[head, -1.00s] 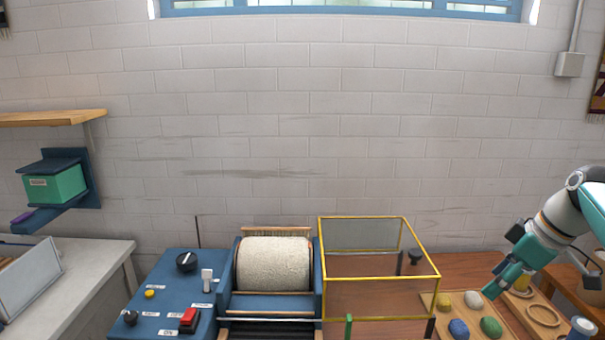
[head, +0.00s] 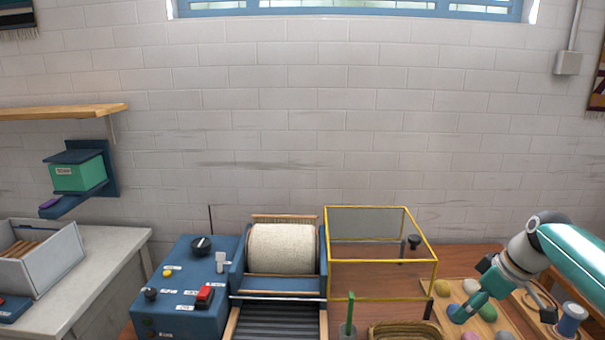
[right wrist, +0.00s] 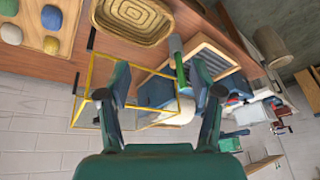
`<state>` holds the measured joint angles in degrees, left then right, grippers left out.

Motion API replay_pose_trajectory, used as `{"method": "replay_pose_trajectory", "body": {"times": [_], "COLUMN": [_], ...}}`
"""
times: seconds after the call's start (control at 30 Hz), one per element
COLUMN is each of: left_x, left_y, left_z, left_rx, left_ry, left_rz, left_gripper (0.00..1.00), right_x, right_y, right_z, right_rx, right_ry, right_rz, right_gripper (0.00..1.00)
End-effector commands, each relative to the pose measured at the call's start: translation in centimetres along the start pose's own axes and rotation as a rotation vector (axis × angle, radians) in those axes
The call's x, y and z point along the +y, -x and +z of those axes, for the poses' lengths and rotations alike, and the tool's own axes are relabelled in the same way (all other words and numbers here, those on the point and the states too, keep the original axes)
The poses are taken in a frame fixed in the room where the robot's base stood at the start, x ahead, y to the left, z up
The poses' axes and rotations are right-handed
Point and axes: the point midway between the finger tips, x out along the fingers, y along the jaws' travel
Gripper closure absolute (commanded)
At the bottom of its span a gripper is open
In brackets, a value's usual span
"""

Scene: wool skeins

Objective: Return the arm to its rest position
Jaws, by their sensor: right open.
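My right arm (head: 582,262) comes in from the right edge in the head view. Its right gripper (head: 503,314) is open, with its fingers spread over the wooden board (head: 458,286) of coloured wool lumps. No wool shows between the fingers. In the right wrist view the open gripper (right wrist: 160,92) has an empty gap, with the yellow frame and machine behind it. In the head view the left finger covers part of the board, so I cannot tell whether it touches a lump. My left gripper is not in view.
A yellow-edged frame box (head: 381,289) and a blue machine with a wool drum (head: 281,249) stand left of the arm. A woven basket (head: 405,330) lies in front. A blue spool (head: 571,318) stands close by the gripper. The space above the bench is free.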

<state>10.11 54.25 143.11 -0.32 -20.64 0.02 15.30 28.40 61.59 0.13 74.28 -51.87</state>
Motion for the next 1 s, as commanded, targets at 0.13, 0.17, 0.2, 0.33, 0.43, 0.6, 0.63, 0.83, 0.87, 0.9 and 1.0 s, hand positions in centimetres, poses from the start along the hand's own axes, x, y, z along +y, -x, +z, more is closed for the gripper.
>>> {"method": "replay_pose_trajectory", "body": {"times": [0.13, 0.17, 0.2, 0.33, 0.43, 0.6, 0.63, 0.83, 0.87, 0.9, 1.0], "left_x": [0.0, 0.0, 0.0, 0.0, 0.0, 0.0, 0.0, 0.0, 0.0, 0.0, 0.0], "left_y": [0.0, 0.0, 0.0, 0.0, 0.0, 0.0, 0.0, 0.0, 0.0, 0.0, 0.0], "left_z": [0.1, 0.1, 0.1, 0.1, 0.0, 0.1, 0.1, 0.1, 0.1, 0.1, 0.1], "left_rx": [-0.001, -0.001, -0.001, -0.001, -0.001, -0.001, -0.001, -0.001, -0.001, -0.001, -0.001], "left_ry": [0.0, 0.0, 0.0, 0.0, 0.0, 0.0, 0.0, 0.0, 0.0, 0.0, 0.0], "left_rz": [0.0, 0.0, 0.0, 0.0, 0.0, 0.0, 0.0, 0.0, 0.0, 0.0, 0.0], "left_gripper": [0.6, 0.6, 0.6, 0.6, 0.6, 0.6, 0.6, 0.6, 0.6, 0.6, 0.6], "right_x": [-1.0, -1.3, -1.8, -4.8, -8.6, -17.0, -18.6, -27.9, -28.9, -29.9, -31.6], "right_y": [-5.8, -7.1, -9.1, -16.9, -23.2, -31.3, -32.2, -34.9, -34.9, -34.8, -34.5], "right_z": [0.3, 0.4, 0.6, 2.2, 4.5, 10.4, 11.6, 18.8, 19.6, 20.5, 21.9], "right_rx": [-0.018, -0.022, -0.027, -0.053, -0.077, -0.123, -0.132, -0.179, -0.184, -0.189, -0.195], "right_ry": [-0.07, -0.086, -0.111, -0.217, -0.317, -0.494, -0.525, -0.708, -0.728, -0.751, -0.791], "right_rz": [-0.023, -0.027, -0.033, -0.058, -0.076, -0.1, -0.103, -0.114, -0.115, -0.115, -0.114], "right_gripper": [0.35, 0.35, 0.35, 0.35, 0.35, 0.35, 0.35, 0.35, 0.35, 0.35, 0.35]}}
